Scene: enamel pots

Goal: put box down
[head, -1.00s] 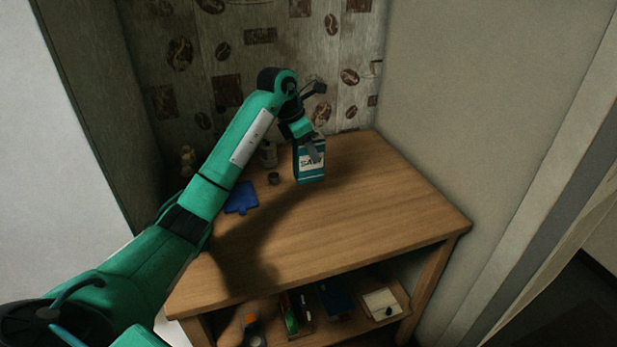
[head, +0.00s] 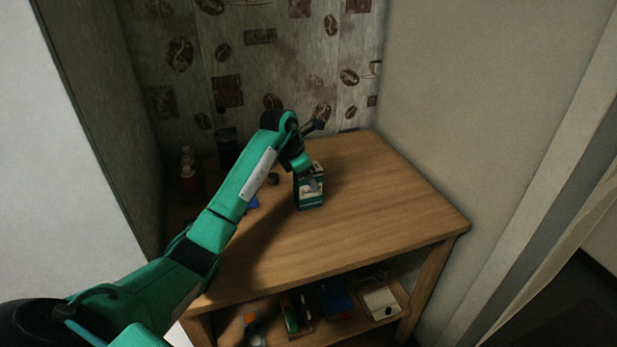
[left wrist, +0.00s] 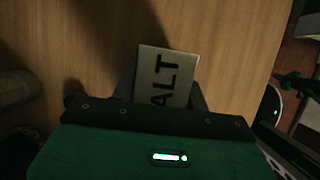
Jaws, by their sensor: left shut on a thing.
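The box (head: 311,199) is a teal and white carton at the back middle of the wooden table (head: 370,210) in the head view. My left gripper (head: 308,183) comes down on it from above and is shut on it. In the left wrist view the box (left wrist: 166,75) sits between the two fingers, and the letters "ALT" show on its pale face. The box looks upright and at or very near the table top; I cannot tell whether its base touches. My right gripper is not in view.
A small dark round item (head: 273,179) and a blue item (head: 253,203) lie left of the box. The table's right side is clear. A lower shelf holds several items.

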